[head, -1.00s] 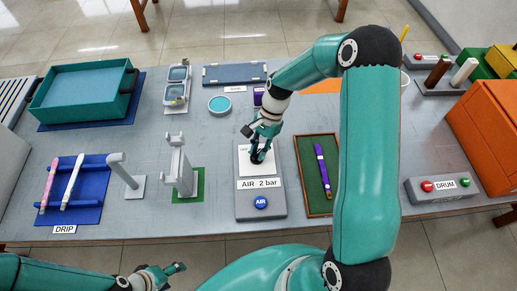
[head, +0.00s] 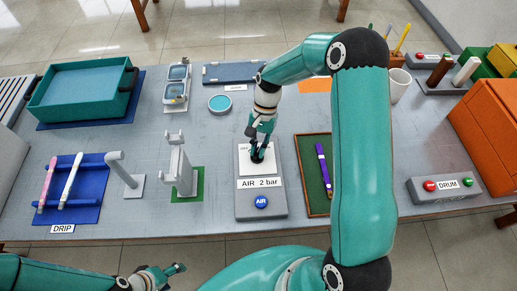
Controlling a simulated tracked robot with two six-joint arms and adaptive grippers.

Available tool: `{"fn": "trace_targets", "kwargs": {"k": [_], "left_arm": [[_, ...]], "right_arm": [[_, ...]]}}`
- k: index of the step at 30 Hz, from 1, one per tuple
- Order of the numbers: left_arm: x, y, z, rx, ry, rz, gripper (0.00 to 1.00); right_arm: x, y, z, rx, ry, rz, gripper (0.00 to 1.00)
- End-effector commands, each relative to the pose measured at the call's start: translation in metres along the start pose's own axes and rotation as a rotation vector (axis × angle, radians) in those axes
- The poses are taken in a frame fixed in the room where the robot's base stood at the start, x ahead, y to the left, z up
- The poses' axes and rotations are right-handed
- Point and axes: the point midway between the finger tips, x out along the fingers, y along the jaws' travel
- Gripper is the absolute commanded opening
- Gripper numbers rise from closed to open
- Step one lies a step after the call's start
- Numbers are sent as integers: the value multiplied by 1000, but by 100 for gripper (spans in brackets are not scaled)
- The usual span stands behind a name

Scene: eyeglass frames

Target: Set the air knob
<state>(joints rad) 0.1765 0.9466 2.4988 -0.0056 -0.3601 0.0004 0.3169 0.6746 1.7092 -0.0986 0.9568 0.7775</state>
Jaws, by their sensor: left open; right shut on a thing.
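The air unit (head: 262,213) is a grey box on the table with a white dial plate, a label reading "AIR 2 bar" (head: 260,183) and a round blue AIR button (head: 261,202). My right gripper (head: 257,153) points down over the white plate and is shut on the dark air knob (head: 256,159). The gripper hides most of the knob, so its pointer cannot be seen. My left gripper (head: 176,279) is open and empty at the bottom, in front of the table's near edge.
A green tray (head: 309,178) with a purple tool lies just right of the air unit. A grey stand (head: 181,170) on a green base is to its left. The drum box (head: 445,188) with red and green buttons sits at right. A blue drip rack (head: 88,206) is at left.

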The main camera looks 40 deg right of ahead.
Motion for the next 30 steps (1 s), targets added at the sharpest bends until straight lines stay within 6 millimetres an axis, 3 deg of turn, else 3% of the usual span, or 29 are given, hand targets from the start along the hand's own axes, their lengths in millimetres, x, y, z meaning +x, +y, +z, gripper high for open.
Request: {"fn": "trace_targets", "kwargs": {"k": [30], "left_arm": [[29, -10, 0, 0, 0, 0, 64]], "right_arm": [[3, -10, 3, -885, 4, 363, 0]]}}
